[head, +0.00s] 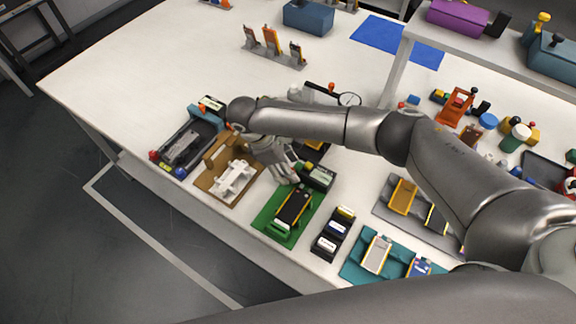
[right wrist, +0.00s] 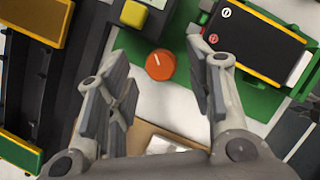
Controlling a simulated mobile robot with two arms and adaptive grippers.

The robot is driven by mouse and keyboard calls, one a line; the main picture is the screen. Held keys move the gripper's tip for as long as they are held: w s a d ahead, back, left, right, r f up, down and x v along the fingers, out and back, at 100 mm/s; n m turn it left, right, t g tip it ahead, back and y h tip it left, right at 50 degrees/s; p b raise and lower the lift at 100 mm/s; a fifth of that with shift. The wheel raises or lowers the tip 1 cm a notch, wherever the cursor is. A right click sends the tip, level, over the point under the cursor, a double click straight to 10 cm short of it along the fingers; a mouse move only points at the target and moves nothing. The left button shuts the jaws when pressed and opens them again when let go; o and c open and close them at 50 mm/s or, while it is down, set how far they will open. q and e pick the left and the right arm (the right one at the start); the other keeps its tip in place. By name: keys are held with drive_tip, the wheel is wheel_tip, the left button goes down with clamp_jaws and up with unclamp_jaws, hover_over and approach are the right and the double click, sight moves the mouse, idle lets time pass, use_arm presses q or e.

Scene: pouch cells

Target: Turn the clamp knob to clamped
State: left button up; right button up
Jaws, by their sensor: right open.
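The clamp knob (right wrist: 161,65) is a round orange-red knob with a short white mark, which points toward the upper left in the right wrist view. My right gripper (right wrist: 158,80) is open, with one finger on each side of the knob and gaps between. Beside it is a green fixture (right wrist: 262,98) holding a black pouch cell (right wrist: 255,42) with orange edges. In the head view the green fixture (head: 262,226) is near the table's front edge, with my right gripper (head: 284,170) just behind it. The knob is hidden there. My left gripper is not in view.
A box with a yellow button (right wrist: 139,20) stands close to the knob. A brown tray (head: 215,186) with a white part lies left of the fixture. A black holder (head: 318,248) and teal fixture (head: 352,268) stand right.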

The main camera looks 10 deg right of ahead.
drive_tip(key=shift+d+f, duration=0.2)
drive_tip(key=shift+f, duration=0.3)
drive_tip(key=c, duration=1)
drive_tip(key=shift+r+m+p, duration=0.15)
drive_tip(key=shift+m+p, duration=0.45)
drive_tip(key=shift+m, duration=0.1)
drive_tip(key=shift+c, duration=0.2)
drive_tip(key=shift+m+g+p, duration=0.3)
drive_tip(key=shift+m+g, duration=0.3)
drive_tip(key=shift+m, duration=0.3)
